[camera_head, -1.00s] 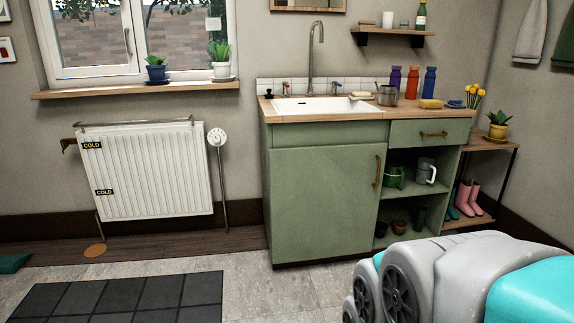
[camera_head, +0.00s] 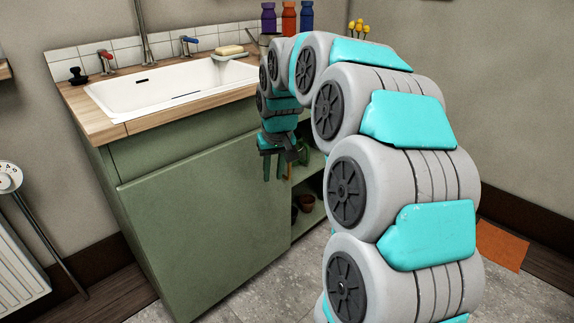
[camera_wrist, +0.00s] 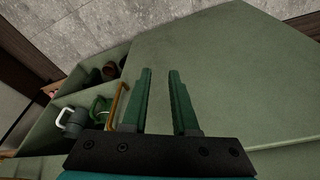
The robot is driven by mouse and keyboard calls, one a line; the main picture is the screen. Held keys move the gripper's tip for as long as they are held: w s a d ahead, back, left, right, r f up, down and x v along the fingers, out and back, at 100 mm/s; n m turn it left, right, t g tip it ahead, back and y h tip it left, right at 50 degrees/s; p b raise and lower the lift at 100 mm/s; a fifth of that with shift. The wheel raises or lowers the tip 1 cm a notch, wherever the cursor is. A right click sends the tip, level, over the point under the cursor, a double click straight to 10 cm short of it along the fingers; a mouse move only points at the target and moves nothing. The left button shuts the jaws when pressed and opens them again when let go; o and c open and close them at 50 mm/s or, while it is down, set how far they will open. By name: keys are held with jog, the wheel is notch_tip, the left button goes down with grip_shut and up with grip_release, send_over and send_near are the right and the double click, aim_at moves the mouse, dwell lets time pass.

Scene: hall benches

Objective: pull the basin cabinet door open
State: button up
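The green basin cabinet door (camera_head: 200,212) looks shut, flush with the cabinet front below the sink. My gripper (camera_head: 276,172) points down near the door's right edge, and its two fingers are apart and empty. In the wrist view the fingers (camera_wrist: 159,72) stand over the door front (camera_wrist: 235,70). The brass door handle (camera_wrist: 117,106) lies just left of the left finger, outside the gap between the fingers. I cannot tell whether finger and handle touch. In the head view the handle is hidden behind my gripper.
Open shelves right of the door hold a green watering can (camera_wrist: 99,108), a pale mug (camera_wrist: 70,118) and pots (camera_head: 305,203). The white sink (camera_head: 165,90) is set in the wooden top. A radiator (camera_head: 18,265) is at the left. The floor before the door is partly clear.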

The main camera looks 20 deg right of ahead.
jog(key=m+t+h, duration=0.1)
jog(key=m, duration=0.1)
send_over(289, 176)
jog(key=s, duration=0.2)
jog(key=f, duration=0.2)
jog(key=x, duration=0.7)
jog(key=shift+w+a, duration=0.15)
grip_shut()
jog(key=shift+t, duration=0.3)
